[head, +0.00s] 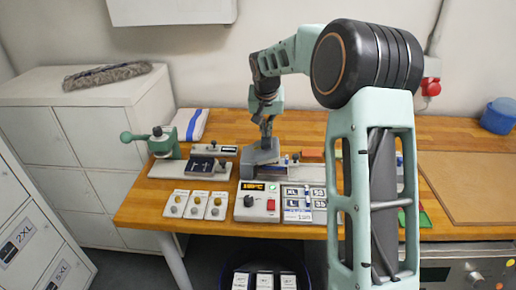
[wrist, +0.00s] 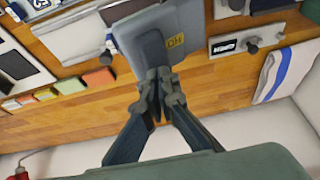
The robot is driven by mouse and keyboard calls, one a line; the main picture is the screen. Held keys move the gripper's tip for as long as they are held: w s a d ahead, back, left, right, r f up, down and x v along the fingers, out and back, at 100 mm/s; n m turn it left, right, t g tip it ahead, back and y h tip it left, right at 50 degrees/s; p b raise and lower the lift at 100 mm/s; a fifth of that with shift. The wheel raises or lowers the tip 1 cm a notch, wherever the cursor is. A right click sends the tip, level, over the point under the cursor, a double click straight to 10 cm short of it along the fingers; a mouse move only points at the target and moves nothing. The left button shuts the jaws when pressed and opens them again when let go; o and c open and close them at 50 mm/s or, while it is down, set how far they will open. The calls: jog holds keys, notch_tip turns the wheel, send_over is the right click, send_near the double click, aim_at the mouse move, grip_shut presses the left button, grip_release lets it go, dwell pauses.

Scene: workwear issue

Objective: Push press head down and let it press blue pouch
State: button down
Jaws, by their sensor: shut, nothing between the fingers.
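The press head is a grey block with a yellow "HOT" label, seen in the head view (head: 261,157) and in the wrist view (wrist: 150,35). It looks tilted in the head view. My gripper (head: 267,128) is shut and empty, pointing down at the head's rear edge. In the wrist view the closed fingertips (wrist: 160,76) overlap that edge; I cannot tell whether they touch it. I cannot make out a blue pouch under the head, where the block hides the view.
A control box (head: 257,203) with lit display and red switch stands in front. A teal-handled tool (head: 160,143), white cards (head: 195,204) and a striped cloth (head: 191,123) are left. Label trays (head: 305,202) are right. My arm hides part of the right bench.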

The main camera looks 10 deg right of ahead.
aim_at(272, 141)
jog(key=shift+d+f, duration=0.1)
jog(key=shift+f, duration=0.25)
jog(key=shift+s+d+f+b, duration=0.15)
jog(key=shift+d+f+b, duration=0.35)
jog(key=shift+f+b, duration=0.15)
jog(key=shift+d+f, duration=0.1)
jog(key=shift+f, duration=0.05)
dwell(0.3)
jog(key=shift+s+d+f+b, duration=0.15)
jog(key=shift+d+f+b, duration=0.15)
jog(key=shift+f+b, duration=0.25)
jog(key=shift+f, duration=0.1)
jog(key=shift+r, duration=0.2)
jog(key=shift+r+p, duration=0.4)
jog(key=shift+r, duration=0.1)
notch_tip(272, 141, up, 12)
jog(key=p, duration=0.8)
dwell(0.4)
